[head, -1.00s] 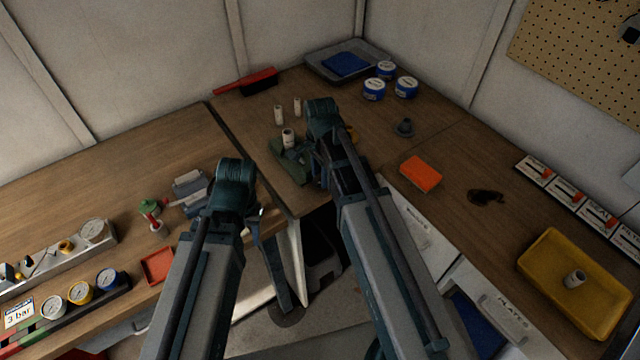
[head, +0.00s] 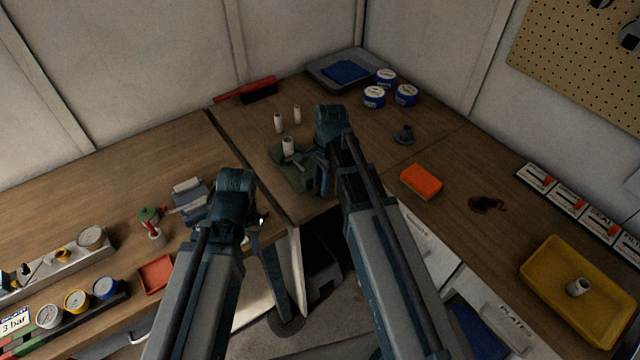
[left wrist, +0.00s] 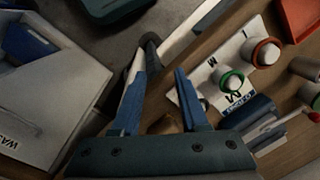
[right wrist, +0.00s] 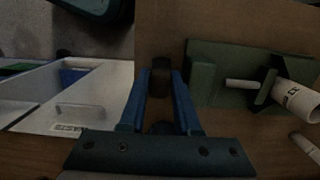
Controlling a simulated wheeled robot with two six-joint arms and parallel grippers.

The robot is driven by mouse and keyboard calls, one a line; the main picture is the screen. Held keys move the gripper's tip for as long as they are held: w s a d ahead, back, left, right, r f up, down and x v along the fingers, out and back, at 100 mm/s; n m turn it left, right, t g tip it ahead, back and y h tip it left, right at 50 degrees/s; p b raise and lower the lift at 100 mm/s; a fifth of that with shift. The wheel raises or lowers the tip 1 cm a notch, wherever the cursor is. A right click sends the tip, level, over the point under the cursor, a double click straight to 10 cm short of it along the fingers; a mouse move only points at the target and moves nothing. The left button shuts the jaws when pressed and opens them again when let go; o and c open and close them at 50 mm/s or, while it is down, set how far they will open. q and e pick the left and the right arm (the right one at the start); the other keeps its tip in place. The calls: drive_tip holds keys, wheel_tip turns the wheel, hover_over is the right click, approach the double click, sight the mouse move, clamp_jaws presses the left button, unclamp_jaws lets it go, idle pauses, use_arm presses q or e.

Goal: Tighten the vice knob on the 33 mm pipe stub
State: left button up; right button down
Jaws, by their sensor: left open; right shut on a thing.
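The green vice (head: 290,178) stands on the bench near its inner corner, with a white pipe stub (head: 288,146) upright in it. In the right wrist view the vice (right wrist: 204,92) lies right of my fingers, with its thin light rod and the printed pipe stub (right wrist: 297,100). My right gripper (head: 325,188) is beside the vice. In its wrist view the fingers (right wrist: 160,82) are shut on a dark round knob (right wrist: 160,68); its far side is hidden. My left gripper (head: 263,245) is open and empty off the bench edge; its spread fingers (left wrist: 165,62) show in the left wrist view.
Two loose pipe stubs (head: 279,122) stand behind the vice. An orange sponge (head: 421,181), a dark cone-shaped part (head: 404,135) and blue-white tins (head: 374,97) lie to the right. A yellow tray (head: 575,290) holds another stub. Gauges (head: 77,300) stand at left.

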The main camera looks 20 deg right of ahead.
drive_tip(key=shift+d+g+y, duration=0.1)
drive_tip(key=shift+g+y, duration=0.2)
drive_tip(key=shift+y, duration=0.3)
drive_tip(key=c, duration=0.9)
unclamp_jaws()
drive_tip(key=p+v, duration=1.3)
drive_tip(key=v, duration=0.1)
drive_tip(key=shift+f, duration=0.1)
